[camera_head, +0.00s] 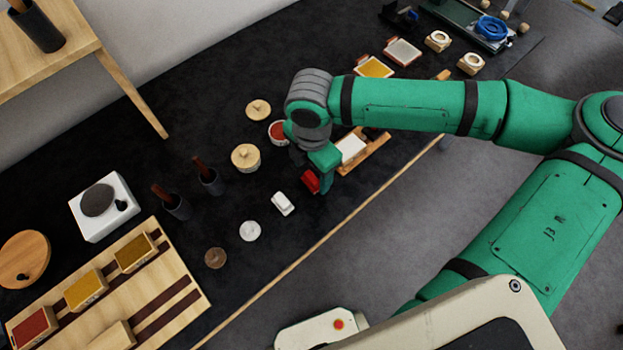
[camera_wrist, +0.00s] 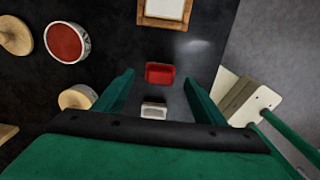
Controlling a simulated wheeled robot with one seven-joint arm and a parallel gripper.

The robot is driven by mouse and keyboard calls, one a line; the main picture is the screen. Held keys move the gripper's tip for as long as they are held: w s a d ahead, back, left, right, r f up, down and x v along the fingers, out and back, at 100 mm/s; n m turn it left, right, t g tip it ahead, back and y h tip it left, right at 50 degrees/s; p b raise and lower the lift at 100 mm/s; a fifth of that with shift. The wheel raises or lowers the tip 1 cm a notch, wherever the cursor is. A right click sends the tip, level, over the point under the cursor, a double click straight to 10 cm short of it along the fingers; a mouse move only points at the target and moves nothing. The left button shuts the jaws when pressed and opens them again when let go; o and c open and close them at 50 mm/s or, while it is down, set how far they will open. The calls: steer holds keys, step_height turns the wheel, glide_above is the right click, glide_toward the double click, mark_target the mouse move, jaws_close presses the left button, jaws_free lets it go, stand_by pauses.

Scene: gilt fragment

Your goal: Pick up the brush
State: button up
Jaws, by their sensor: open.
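My gripper (camera_head: 325,172) is open and empty, low over the dark table near its front edge. In the wrist view its two green fingers (camera_wrist: 158,78) stand apart, with a small red block-like thing (camera_wrist: 160,72) between or just beyond their tips. This red thing (camera_head: 310,181) also shows beside the gripper in the head view, partly hidden. A small white block (camera_wrist: 153,110) lies nearer the palm, and in the head view it (camera_head: 283,204) lies left of the red thing. I cannot tell surely which thing is the brush. Brown handles stand in two dark cups (camera_head: 178,207) (camera_head: 212,182).
Round lidded pots (camera_head: 246,158) and a red-filled bowl (camera_head: 277,132) stand behind the gripper. A wooden tray with a white pad (camera_head: 375,152) is to its right. A striped wooden board (camera_head: 190,290) with coloured blocks lies at left. Small discs (camera_head: 250,231) lie near the front edge.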

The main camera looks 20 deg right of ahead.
mark_target(312, 177)
steer(key=shift+f, duration=1.65)
steer(key=c, duration=1.1)
steer(key=shift+r, duration=0.15)
